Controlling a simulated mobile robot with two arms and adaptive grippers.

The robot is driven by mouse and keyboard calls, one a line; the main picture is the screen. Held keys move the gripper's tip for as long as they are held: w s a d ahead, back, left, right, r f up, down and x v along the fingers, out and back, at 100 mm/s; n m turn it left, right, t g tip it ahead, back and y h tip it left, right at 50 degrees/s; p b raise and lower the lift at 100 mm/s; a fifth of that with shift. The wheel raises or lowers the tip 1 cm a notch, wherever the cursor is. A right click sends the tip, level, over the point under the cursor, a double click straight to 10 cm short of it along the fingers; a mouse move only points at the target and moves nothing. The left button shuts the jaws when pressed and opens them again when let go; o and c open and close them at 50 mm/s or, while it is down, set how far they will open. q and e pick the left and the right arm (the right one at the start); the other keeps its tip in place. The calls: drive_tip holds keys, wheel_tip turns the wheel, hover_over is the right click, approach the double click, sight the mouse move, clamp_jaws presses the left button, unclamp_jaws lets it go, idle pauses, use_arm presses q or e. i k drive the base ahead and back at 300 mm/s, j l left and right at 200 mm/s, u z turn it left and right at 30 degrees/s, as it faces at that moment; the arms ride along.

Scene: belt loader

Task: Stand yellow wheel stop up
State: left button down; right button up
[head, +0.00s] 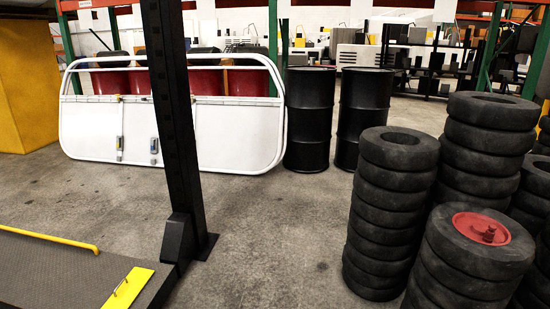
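A flat yellow plate with a small raised handle (128,288) lies on the end of a dark textured deck (50,268) at the bottom left. It looks like the wheel stop, lying flat rather than upright. Its lower part runs close to the bottom edge of the view. A yellow bar (48,238) runs along the deck's far edge. Neither of my grippers shows in the head view.
A black post (172,110) rises from the floor beside the deck. Stacked tyres (390,210) fill the right, one with a red hub (482,228). Black drums (310,115) and a white panel (220,130) stand behind. The floor (270,250) between is clear.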

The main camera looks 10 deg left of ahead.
sight(129, 288)
drive_tip(key=i+u, duration=0.5)
drive_tip(key=i+l+u, duration=0.1)
drive_tip(key=i+u, duration=0.35)
drive_tip(key=i+l+u, duration=0.25)
drive_tip(key=i+u, duration=0.25)
drive_tip(key=k, duration=0.05)
